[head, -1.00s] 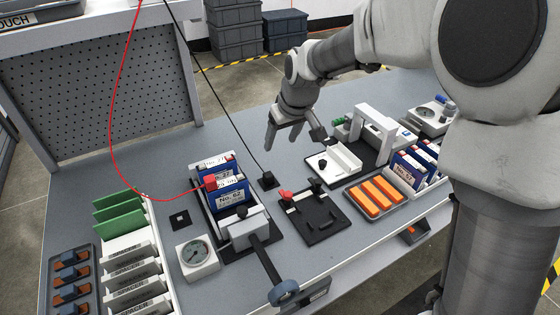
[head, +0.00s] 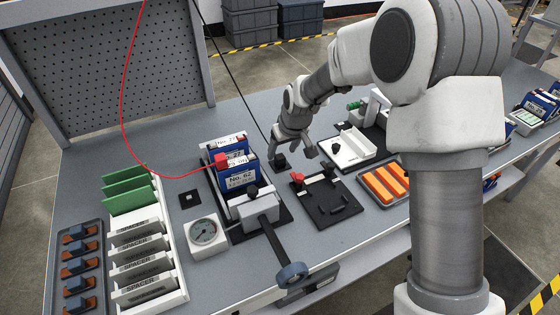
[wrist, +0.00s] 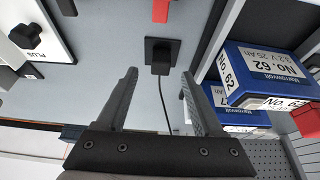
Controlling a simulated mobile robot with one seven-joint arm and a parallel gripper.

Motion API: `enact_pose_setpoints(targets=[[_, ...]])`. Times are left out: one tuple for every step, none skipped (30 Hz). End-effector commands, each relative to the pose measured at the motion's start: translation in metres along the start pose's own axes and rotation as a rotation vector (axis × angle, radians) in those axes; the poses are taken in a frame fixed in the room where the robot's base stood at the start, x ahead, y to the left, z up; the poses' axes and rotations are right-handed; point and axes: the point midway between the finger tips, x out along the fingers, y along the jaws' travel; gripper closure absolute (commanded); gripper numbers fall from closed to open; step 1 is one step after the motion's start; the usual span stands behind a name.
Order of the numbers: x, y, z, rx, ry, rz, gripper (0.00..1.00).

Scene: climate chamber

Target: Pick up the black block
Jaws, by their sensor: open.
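The black block (head: 279,161) sits on a dark square pad on the bench, with a thin black cable running from it. In the wrist view the black block (wrist: 161,54) is just beyond my fingertips, roughly centred between them. My gripper (head: 293,156) is open and empty, pointing down close to the block. In the wrist view its two fingers (wrist: 159,76) stand apart on either side of the cable. In the head view my fingers partly overlap the block's surroundings, so the exact gap is hard to tell.
Blue battery boxes (head: 240,175) stand in a holder to the left, with a red block (head: 221,160) on a red cable. A black fixture (head: 326,200) with a red part is in front. A white fixture (head: 352,148) and orange bars (head: 384,183) are to the right.

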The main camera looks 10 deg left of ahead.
Motion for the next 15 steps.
enact_pose_setpoints(targets=[[0.011,-0.002,0.003,-0.001,-0.002,-0.001,0.31],[0.016,-0.001,0.002,0.0,-0.002,-0.001,0.31],[0.021,-0.001,0.002,0.0,-0.002,-0.001,0.31],[0.024,-0.001,0.002,0.0,-0.002,0.0,0.31],[0.025,-0.001,0.002,0.0,-0.001,0.0,0.31],[0.026,-0.001,0.001,0.0,0.0,0.0,0.31],[0.026,-0.001,0.001,0.001,0.0,0.0,0.31],[0.026,-0.001,0.001,0.001,0.001,0.001,0.31],[0.026,-0.001,0.001,0.001,0.001,0.001,0.31],[0.026,-0.001,0.001,0.001,0.001,0.0,0.31],[0.026,-0.001,0.001,0.001,0.001,0.0,0.31],[0.026,-0.001,0.001,0.001,0.001,0.0,0.35],[0.025,-0.001,0.001,0.001,0.0,0.0,0.4],[0.025,-0.001,0.001,0.001,0.0,0.0,0.46],[0.025,-0.001,0.001,0.001,0.0,0.0,0.53]])
